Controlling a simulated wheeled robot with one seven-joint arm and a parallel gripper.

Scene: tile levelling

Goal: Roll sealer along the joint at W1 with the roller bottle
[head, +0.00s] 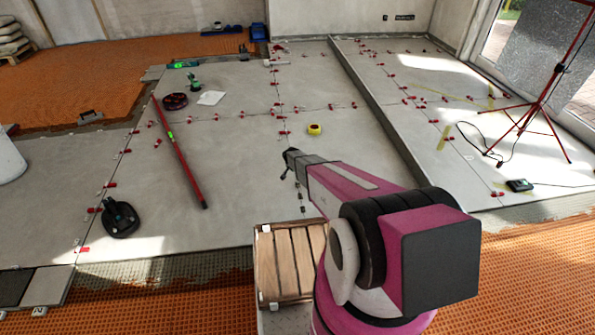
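My arm reaches forward from the bottom right, and my gripper (289,165) is above the grey tiles (245,190), near a joint lined with small clips. The fingers are small, dark and seen from behind, so I cannot tell whether they are open or shut, or whether they hold anything. I cannot make out a roller bottle. A tile joint (279,110) runs back from near the gripper, with red clips along it; some dark clips stand nearer the gripper. No W1 label is readable.
A wooden crate (266,270) stands below my arm. A yellow tape measure (314,129), a red level (180,160) and a black suction lifter (120,218) lie on the tiles. A raised tiled step (375,105) and a red tripod (530,118) are at right. Orange matting (180,305) borders the front.

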